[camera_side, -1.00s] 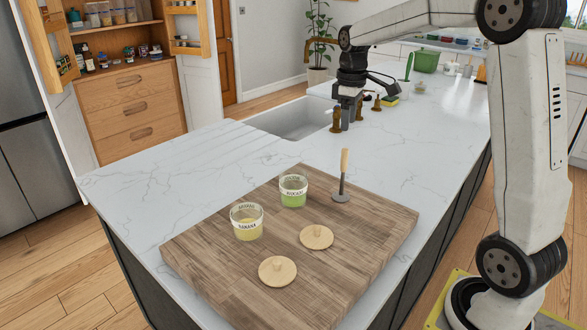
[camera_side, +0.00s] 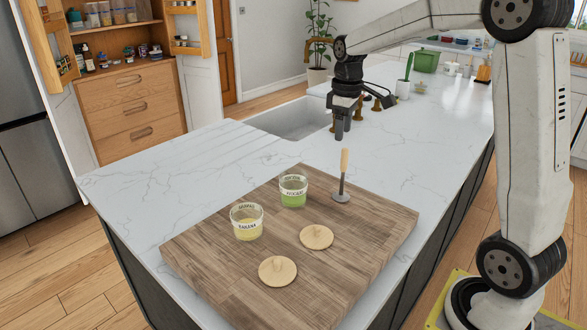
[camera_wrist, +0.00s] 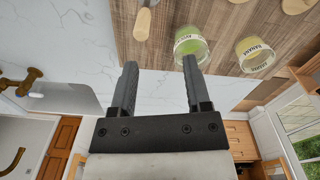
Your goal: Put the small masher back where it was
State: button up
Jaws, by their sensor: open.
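The small masher (camera_side: 343,178) stands upright on the wooden board near its back corner, with a pale wooden handle and a grey disc foot. Its handle also shows at the top of the wrist view (camera_wrist: 143,20). My gripper (camera_side: 343,135) is open and empty, above the counter between the sink and the masher, apart from it. In the wrist view its two fingers (camera_wrist: 160,75) are spread with nothing between them.
A glass with green contents (camera_side: 293,192) and a glass with yellow contents (camera_side: 247,222) stand on the board (camera_side: 220,265), beside two round wooden lids (camera_side: 316,237) (camera_side: 278,270). The sink (camera_side: 290,122) and brass tap lie behind. The counter left of the board is clear.

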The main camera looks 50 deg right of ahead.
jog(key=s+a+f, duration=0.3)
jog(key=a+f, duration=0.1)
jog(key=a, duration=0.1)
jog(key=s+a+f+m+t, duration=0.1)
jog(key=s+a+f, duration=0.3)
jog(key=a+f, duration=0.1)
jog(key=s+a+f+m+t, duration=0.1)
jog(key=s+a+f, duration=0.3)
jog(key=a+f, duration=0.1)
jog(key=shift+s+a+f, duration=0.1)
jog(key=shift+a, duration=0.4)
jog(key=shift+s+a+f+m, duration=0.2)
jog(key=shift+s+f+m, duration=0.1)
jog(key=shift+s, duration=0.15)
